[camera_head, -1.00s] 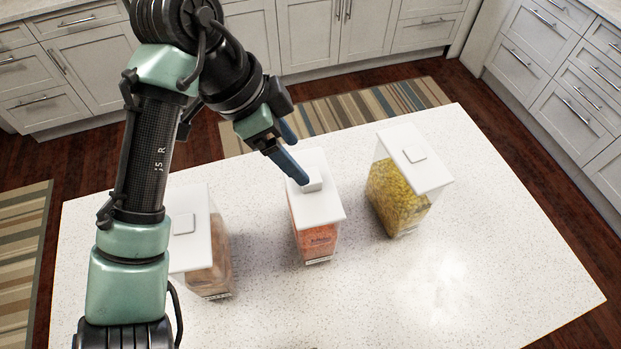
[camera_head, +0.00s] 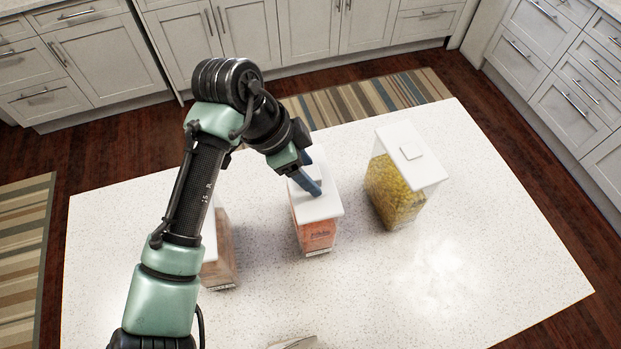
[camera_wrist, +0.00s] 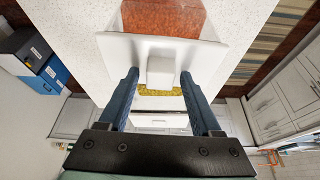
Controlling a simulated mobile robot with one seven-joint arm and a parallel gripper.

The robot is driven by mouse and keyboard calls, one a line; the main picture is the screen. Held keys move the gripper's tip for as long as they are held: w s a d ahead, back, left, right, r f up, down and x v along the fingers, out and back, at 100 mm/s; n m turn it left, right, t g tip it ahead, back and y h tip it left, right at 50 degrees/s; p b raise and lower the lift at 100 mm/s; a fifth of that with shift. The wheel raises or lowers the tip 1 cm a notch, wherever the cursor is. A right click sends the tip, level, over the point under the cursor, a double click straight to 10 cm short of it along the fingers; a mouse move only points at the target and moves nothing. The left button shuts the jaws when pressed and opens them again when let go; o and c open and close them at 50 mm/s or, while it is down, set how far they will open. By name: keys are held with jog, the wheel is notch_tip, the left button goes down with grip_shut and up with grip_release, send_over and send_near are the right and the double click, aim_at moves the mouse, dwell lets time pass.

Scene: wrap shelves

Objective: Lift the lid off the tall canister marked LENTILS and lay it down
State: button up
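The middle canister (camera_head: 316,232) holds orange-red contents and stands upright on the white counter. Its label is too small to read. A flat white lid (camera_head: 322,208) with a block-shaped knob covers it. In the wrist view the lid (camera_wrist: 120,48) and its knob (camera_wrist: 160,66) lie straight ahead. My gripper (camera_head: 311,188) is at the knob from above; in the wrist view my gripper (camera_wrist: 160,75) has a blue finger on either side of the knob, with gaps visible. It is open and holds nothing. The fingers hide part of the knob in the head view.
A canister with yellow contents (camera_head: 392,194) stands to the right, its white lid on. A canister with brownish contents (camera_head: 224,257) stands to the left, partly behind my arm.

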grip_shut()
jog(key=shift+r, duration=0.1)
notch_tip(320, 180, up, 13)
jog(key=p, duration=0.1)
jog(key=shift+r+p, duration=0.2)
jog(key=shift+p, duration=0.1)
dwell(0.7)
